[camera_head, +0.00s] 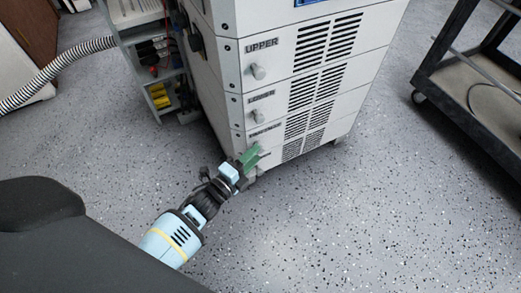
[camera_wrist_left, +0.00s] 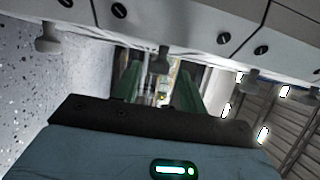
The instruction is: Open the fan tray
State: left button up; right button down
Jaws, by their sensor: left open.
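The fan tray seems to be the lowest front panel (camera_head: 272,131) of the grey cabinet, below the UPPER and LOWER panels; its small label is too blurred to read. The panel looks flush with the front. My left gripper (camera_head: 250,159) is at this panel's left part, its green fingers open and hiding the panel's knob. In the left wrist view, the open fingers (camera_wrist_left: 158,88) point to the cabinet front, and a small knob (camera_wrist_left: 160,62) shows between them. I cannot tell whether they touch it. My right gripper is not in view.
The UPPER knob (camera_head: 258,72) and LOWER knob (camera_head: 258,116) stick out above my gripper. A side rack (camera_head: 155,60) with wiring and a ribbed hose (camera_head: 60,70) are at the left. A dark cart (camera_head: 470,100) stands at the right. The speckled floor (camera_head: 340,220) in front is clear.

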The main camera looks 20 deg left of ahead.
aim_at(260, 153)
pick_arm(q)
jog(key=shift+b+x, duration=0.5)
jog(key=shift+x, duration=1.25)
grip_shut()
